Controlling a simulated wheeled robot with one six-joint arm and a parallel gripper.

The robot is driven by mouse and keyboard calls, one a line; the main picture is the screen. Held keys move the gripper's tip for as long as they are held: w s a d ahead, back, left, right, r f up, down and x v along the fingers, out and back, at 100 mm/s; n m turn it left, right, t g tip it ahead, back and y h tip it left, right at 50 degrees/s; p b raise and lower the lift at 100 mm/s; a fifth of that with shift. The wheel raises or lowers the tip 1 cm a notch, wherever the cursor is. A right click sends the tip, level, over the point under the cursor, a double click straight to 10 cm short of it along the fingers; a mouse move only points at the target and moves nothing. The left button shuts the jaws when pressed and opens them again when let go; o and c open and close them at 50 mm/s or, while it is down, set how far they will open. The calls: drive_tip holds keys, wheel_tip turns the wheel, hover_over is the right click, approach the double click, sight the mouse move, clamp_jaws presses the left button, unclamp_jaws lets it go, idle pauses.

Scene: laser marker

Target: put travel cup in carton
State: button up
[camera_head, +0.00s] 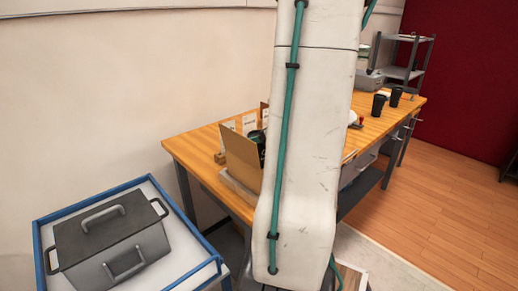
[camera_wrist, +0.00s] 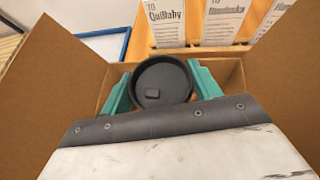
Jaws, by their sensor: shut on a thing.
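The travel cup (camera_wrist: 162,72), seen from above as a round black lid with a small tab, sits between the two teal fingers of my gripper (camera_wrist: 161,88) in the wrist view. The gripper is shut on it. The open cardboard carton (camera_wrist: 35,85) surrounds the cup and fingers in this view, with flaps spread at left and right. The cup's lower part is hidden, so I cannot tell whether it touches the carton floor. In the head view the carton (camera_head: 241,160) stands on the wooden table, partly hidden behind my arm.
Paper labels in wooden stands (camera_wrist: 222,20) stand just beyond the carton. Two black cups (camera_head: 378,105) stand farther along the table (camera_head: 192,146). A blue-rimmed cart (camera_head: 185,252) with a grey lidded box (camera_head: 112,240) is at the left. A grey shelf rack (camera_head: 405,70) is at the back.

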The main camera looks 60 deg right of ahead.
drive_tip(key=shift+s+f, duration=0.1)
drive_tip(key=shift+f, duration=1.65)
drive_tip(key=shift+f, duration=0.2)
drive_tip(key=o, duration=0.7)
drive_tip(key=shift+r, duration=0.2)
drive_tip(key=shift+s+r, duration=0.15)
drive_tip(key=shift+s, duration=0.15)
drive_tip(key=v, duration=1.1)
drive_tip(key=shift+s+r, duration=0.1)
drive_tip(key=shift+s, duration=0.05)
